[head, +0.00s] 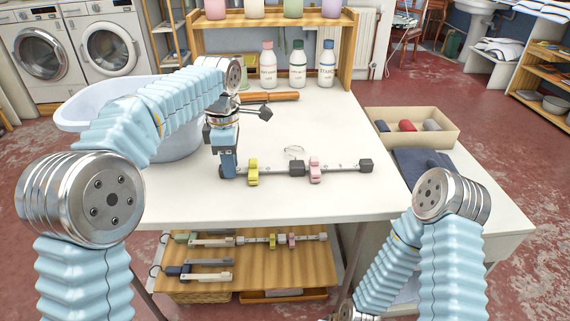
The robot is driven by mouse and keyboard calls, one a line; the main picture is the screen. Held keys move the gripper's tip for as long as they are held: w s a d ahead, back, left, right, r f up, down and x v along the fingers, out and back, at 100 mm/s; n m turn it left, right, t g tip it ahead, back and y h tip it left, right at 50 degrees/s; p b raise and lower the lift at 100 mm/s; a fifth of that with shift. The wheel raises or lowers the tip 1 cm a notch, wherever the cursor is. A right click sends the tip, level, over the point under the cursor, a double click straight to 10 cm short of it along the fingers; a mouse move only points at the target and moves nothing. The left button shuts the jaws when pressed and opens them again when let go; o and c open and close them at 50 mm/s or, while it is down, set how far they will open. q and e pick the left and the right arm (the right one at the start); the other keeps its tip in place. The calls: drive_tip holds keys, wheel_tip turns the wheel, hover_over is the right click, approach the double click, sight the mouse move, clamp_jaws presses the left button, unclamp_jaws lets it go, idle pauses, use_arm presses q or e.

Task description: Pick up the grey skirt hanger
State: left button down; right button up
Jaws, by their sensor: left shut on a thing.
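The grey skirt hanger (297,168) lies on the white table. It has a thin bar, a dark grey middle block, a dark end block at the right, a yellow clip and a pink clip. A pale hook shows just behind its middle. My left gripper (228,172) points down and is shut on the left end of the hanger, hiding that end. The hanger looks low, at or near the table top; I cannot tell whether it touches. My right arm comes in at the lower right, and its gripper is not in view.
Several bottles (298,65) and a wooden rack stand at the table's back. A white tub (75,112) is at the left. A cardboard box (425,127) and dark folded cloth (415,165) lie at the right. More hangers (205,268) lie on the wooden shelf below.

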use_arm(q)
drive_tip(key=shift+r, duration=0.1)
wheel_tip(320, 180, up, 10)
idle(0.4)
drive_tip(key=shift+f, duration=3.6)
drive_tip(key=shift+f, duration=1.45)
drive_tip(key=c, duration=1.1)
unclamp_jaws()
